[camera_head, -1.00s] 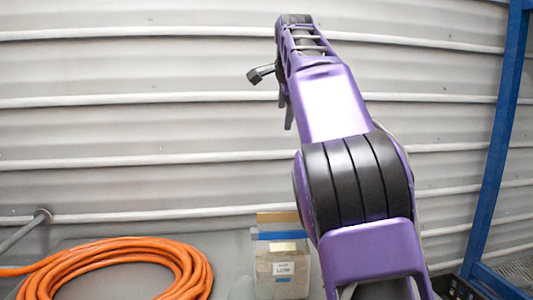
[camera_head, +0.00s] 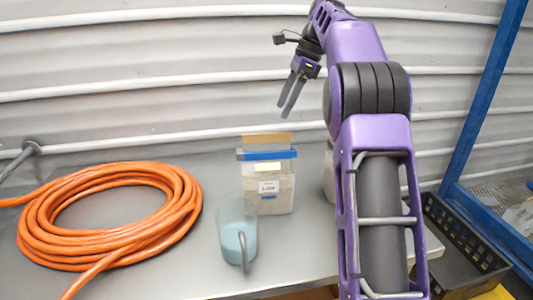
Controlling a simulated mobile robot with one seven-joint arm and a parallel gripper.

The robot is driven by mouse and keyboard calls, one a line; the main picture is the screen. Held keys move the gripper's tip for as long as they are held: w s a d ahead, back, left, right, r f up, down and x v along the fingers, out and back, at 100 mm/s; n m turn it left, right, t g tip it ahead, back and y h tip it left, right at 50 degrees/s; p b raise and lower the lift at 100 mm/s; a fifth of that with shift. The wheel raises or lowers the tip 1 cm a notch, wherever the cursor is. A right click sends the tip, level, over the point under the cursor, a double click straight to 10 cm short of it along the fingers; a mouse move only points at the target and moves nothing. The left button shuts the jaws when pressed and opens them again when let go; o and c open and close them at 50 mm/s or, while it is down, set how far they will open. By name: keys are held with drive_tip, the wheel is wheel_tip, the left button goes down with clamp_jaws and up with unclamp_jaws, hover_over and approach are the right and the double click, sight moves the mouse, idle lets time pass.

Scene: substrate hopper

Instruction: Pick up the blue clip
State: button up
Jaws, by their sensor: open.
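The blue clip (camera_head: 267,154) is a long blue bar lying across the upper part of a pale bag (camera_head: 268,192) with a small printed label. The bag stands upright on the grey table, and its tan top edge rises above the clip. My gripper (camera_head: 284,111) hangs above and slightly right of the clip, with its fingers pointing down. Its two dark fingers are apart with nothing between them, and they do not appear to touch the clip or bag.
A clear scoop or jug with pale blue contents (camera_head: 237,235) stands in front of the bag. A coiled orange hose (camera_head: 110,220) lies on the left of the grey table (camera_head: 180,270). A black crate (camera_head: 455,240) and blue post (camera_head: 483,100) are at right. A ribbed wall is behind.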

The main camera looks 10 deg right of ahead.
sight(270, 137)
drive_tip(key=x, duration=0.8)
drive_tip(key=shift+f, duration=0.1)
drive_tip(key=b+x, duration=0.1)
drive_tip(key=x, duration=0.4)
drive_tip(key=shift+a, duration=0.25)
clamp_jaws()
